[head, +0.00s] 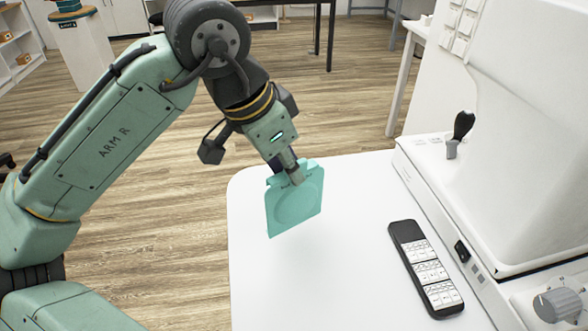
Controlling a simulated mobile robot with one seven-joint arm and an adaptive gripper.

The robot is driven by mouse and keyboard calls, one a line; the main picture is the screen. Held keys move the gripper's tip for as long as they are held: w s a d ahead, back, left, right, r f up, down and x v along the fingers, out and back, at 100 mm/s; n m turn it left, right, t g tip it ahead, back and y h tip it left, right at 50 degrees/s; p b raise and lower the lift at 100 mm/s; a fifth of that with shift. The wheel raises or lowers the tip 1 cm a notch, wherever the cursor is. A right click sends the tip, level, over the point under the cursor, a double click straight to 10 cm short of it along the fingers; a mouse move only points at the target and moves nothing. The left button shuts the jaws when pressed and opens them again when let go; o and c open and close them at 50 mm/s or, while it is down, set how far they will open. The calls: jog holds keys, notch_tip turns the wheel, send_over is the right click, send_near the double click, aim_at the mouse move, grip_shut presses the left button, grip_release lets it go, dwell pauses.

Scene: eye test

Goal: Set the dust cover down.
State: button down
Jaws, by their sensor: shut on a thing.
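The dust cover (296,207) is a flat teal square with a round raised disc on its face. My gripper (295,178) is shut on its upper edge. The cover hangs upright and slightly tilted over the left part of the white table (340,270). It appears to be above the tabletop, with a faint shadow beneath it. The fingertips partly hide its top edge, and its far side is hidden.
A dark remote-like keypad (425,268) with white keys lies on the table to the right. A large white machine (530,150) with a black-knobbed lever (462,127) stands at the right. The table's front middle is clear. Wooden floor (180,220) lies left of the table.

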jog(key=shift+w+d+f, duration=0.2)
jog(key=shift+w+f, duration=0.45)
jog(key=shift+f, duration=0.3)
jog(key=shift+w+d+f, duration=0.2)
jog(key=shift+w+f, duration=0.4)
jog(key=shift+f, duration=0.4)
jog(key=shift+f, duration=0.15)
jog(key=c, duration=1.5)
grip_release()
jog(key=v, duration=1.2)
jog(key=shift+r, duration=0.3)
